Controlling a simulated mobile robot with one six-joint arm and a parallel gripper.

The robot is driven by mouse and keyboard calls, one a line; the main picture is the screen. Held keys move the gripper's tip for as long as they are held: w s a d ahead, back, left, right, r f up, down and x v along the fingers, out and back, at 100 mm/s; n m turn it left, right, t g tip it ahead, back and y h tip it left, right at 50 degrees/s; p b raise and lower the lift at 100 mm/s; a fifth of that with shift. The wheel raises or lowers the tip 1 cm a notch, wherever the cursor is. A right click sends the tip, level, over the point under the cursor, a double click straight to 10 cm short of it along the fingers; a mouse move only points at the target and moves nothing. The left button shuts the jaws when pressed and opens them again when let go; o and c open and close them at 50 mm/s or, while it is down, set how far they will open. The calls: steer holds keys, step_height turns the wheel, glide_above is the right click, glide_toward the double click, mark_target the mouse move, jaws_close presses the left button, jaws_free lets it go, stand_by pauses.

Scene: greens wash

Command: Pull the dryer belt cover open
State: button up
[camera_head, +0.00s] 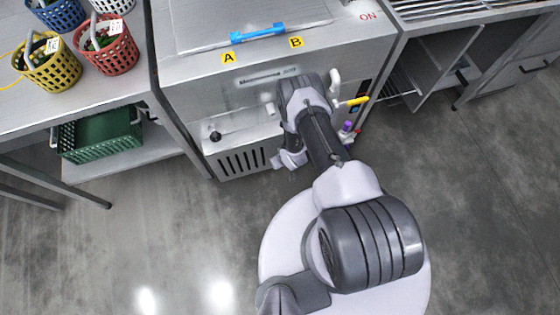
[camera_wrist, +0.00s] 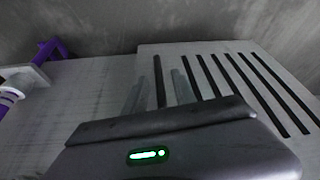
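The steel machine (camera_head: 225,95) stands in front of me, with a blue bar handle (camera_head: 258,33) on its top panel (camera_head: 200,25) between the yellow labels A and B. I cannot tell which panel is the dryer belt cover. A slotted vent panel (camera_head: 245,161) is low on the front; it also shows in the wrist view (camera_wrist: 222,65). My gripper (camera_head: 289,160) is low in front of the machine, right of the vent and well below the blue handle. In the wrist view, my two fingers (camera_wrist: 158,90) look apart with nothing between them. My arm hides part of the front.
A yellow-tipped lever (camera_head: 352,102) and a purple-and-white fitting (camera_head: 347,128) are on the machine's right side. Yellow (camera_head: 50,68), red (camera_head: 110,55) and blue (camera_head: 62,14) baskets stand on the left table. A green crate (camera_head: 100,137) is below. The floor in front is clear.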

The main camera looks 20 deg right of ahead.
steer(key=shift+w+f, duration=0.1)
jaws_close()
stand_by(1.4)
